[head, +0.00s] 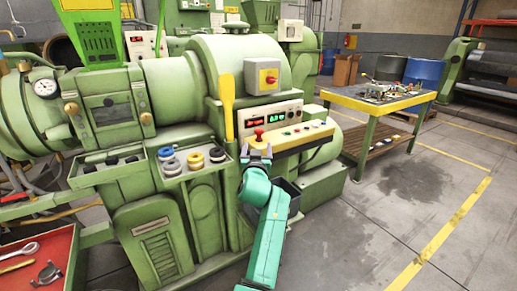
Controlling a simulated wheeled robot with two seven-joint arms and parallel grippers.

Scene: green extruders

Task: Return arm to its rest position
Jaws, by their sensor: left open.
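My left arm (267,235) is teal and comes up from the bottom middle. Its grey gripper (257,150) is open at the lower front edge of the yellow control panel (300,138) on the green extruder. In the picture it sits just below a red knob (259,133) on that panel. I cannot tell whether it touches the panel. Nothing shows between its fingers. My right gripper is not in view.
A yellow lever (227,105) stands left of the panel. A tray (195,172) holds blue, yellow and dark rings. A red tray (40,265) with tools lies at lower left. A workbench (380,98) stands at right. The floor (370,240) at lower right is clear.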

